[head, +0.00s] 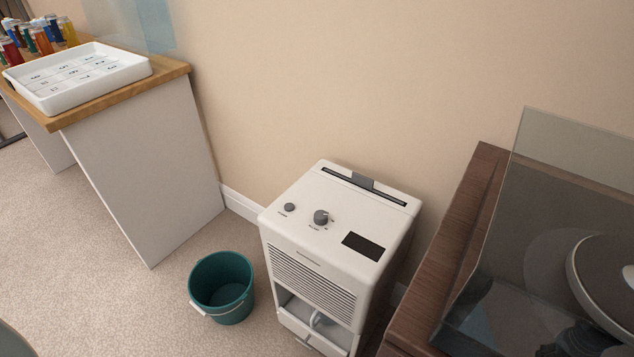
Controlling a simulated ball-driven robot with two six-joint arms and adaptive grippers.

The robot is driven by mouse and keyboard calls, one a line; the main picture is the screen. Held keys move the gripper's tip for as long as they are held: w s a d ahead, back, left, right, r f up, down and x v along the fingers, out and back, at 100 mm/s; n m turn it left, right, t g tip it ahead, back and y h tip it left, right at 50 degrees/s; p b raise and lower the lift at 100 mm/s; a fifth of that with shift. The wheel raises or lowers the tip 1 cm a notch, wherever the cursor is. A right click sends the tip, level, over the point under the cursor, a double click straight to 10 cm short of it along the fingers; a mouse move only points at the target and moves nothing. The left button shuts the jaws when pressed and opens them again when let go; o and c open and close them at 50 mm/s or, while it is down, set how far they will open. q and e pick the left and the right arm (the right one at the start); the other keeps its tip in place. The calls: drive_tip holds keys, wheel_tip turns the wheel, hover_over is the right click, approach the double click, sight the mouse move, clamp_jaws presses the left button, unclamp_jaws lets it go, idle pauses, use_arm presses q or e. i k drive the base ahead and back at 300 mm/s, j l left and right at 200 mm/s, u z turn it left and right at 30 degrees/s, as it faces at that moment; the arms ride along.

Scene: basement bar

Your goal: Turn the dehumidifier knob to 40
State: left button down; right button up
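A white dehumidifier (300,222) stands on the carpet against the wall, in the middle right of the head view. Its grey knob (321,217) sits on the top panel, with tiny marks around it that are too small to read. A smaller round grey button (289,207) is to its left, and a dark blank display (363,247) is to its right. A dark slot and grey tab run along the back edge. Neither of my grippers shows in this view.
A teal bucket (222,287) stands on the carpet left of the dehumidifier. A wood-topped counter with a white tray (75,77) and several bottles is at the left. A dark wooden cabinet (440,270) with a turntable under a clear cover is close at the right. Carpet lies open at the lower left.

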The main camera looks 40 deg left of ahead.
sight(320, 217)
drive_tip(key=u, duration=0.95)
